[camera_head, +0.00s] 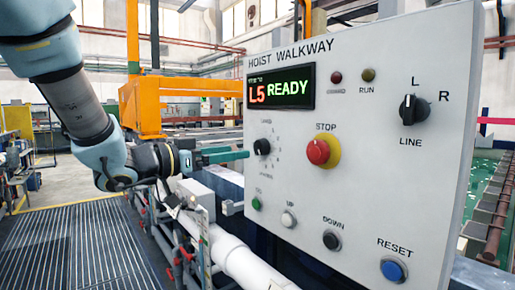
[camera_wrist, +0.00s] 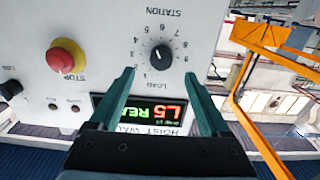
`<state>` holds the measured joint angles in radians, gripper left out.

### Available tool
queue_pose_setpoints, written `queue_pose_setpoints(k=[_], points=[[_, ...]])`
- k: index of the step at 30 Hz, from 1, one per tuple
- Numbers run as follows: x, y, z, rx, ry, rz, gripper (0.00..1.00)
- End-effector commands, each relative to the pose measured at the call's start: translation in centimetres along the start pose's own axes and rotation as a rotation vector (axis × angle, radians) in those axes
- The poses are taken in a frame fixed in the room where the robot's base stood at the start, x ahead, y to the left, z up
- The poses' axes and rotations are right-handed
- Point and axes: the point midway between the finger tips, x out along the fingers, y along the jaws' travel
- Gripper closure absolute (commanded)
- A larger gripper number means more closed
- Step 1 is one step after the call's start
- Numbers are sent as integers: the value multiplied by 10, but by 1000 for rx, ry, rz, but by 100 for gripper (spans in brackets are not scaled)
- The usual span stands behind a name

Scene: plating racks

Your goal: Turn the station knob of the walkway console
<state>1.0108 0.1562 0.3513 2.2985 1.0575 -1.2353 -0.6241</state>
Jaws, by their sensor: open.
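The walkway console (camera_head: 400,180) is a light grey upright panel marked HOIST WALKWAY. Its station knob (camera_head: 262,146) is small, black and round, on the left side below the display. In the wrist view, which shows the panel upside down, the knob (camera_wrist: 160,55) sits in a ring of numbers with LOAD and STATION lettering. I cannot tell its setting for sure. My gripper (camera_head: 246,154) is open, its green fingers pointing at the panel from the left. In the wrist view the fingertips (camera_wrist: 160,73) lie on either side of the knob's line, apart from it.
The display (camera_head: 281,89) reads L5 READY. A red STOP button (camera_head: 318,151) on a yellow base is right of the knob. Green (camera_head: 257,203), white, black and blue buttons sit lower, and an L/R selector (camera_head: 409,109) upper right. White pipes (camera_head: 245,262) run below my gripper.

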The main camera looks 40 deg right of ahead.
Motion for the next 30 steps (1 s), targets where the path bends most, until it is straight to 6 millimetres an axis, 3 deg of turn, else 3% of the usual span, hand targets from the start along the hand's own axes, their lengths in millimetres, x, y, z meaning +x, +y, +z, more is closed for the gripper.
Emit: queue_pose_setpoints(k=[6,12,24,30], points=[[42,0,-2,-1,-3,1,20],[65,0,-1,1,-2,-1,20],[72,-1,0,0,-1,-3,21],[72,-1,0,0,-1,-3,43]])
